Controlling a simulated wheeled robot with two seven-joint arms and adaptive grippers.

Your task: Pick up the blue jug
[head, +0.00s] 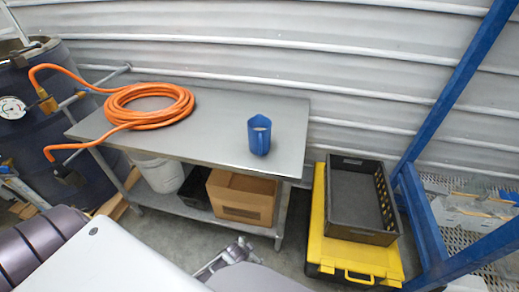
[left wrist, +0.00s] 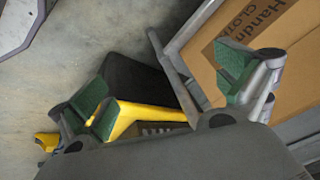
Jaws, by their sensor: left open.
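The blue jug (head: 260,137) stands upright on the grey metal table (head: 213,151), right of the table's middle, in the head view. Its open top faces up. My left gripper (head: 225,258) is low in front of the table, below and apart from the jug. In the left wrist view my left gripper (left wrist: 167,88) has its green-padded fingers spread, with nothing between them. The jug does not show in that view. My right gripper is not in view.
An orange hose (head: 134,119) lies coiled left of the jug. The lower shelf holds a cardboard box (head: 241,198) and a white bucket (head: 160,174). A black crate (head: 383,237) sits on a yellow case (head: 316,236) at right. A blue frame (head: 437,110) rises farther right. The tabletop around the jug is clear.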

